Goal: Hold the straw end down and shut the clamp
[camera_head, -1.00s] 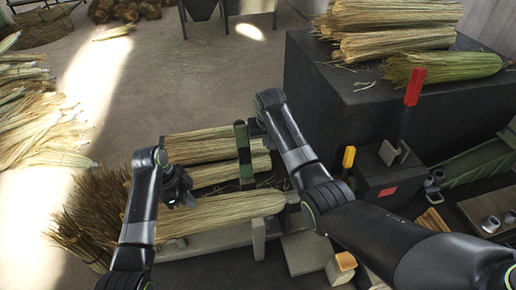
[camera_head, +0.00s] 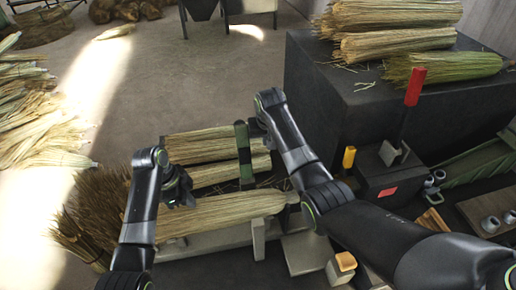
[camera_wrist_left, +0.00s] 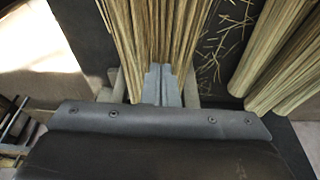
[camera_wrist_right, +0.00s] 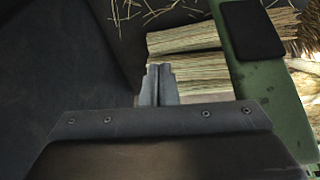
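A pale straw bundle (camera_head: 225,208) lies on the bench with its bushy brown end to the left. My left gripper (camera_head: 180,190) is at its left part, and the fingertips are hard to make out. In the left wrist view the left fingers (camera_wrist_left: 162,85) are close together over straw strands (camera_wrist_left: 150,40); whether straw is between them is unclear. A green clamp bar (camera_head: 243,150) with a dark band crosses the rear bundles. It also shows in the right wrist view (camera_wrist_right: 285,120), right of my right gripper (camera_wrist_right: 155,85), whose fingers are together, apart from the bar, with nothing visible between.
A dark block (camera_head: 330,105) with straw bundles (camera_head: 395,42) on top stands at the back right. A red-handled lever (camera_head: 413,88) and a yellow handle (camera_head: 349,157) rise beside my right arm. Loose straw (camera_head: 40,125) lies at far left.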

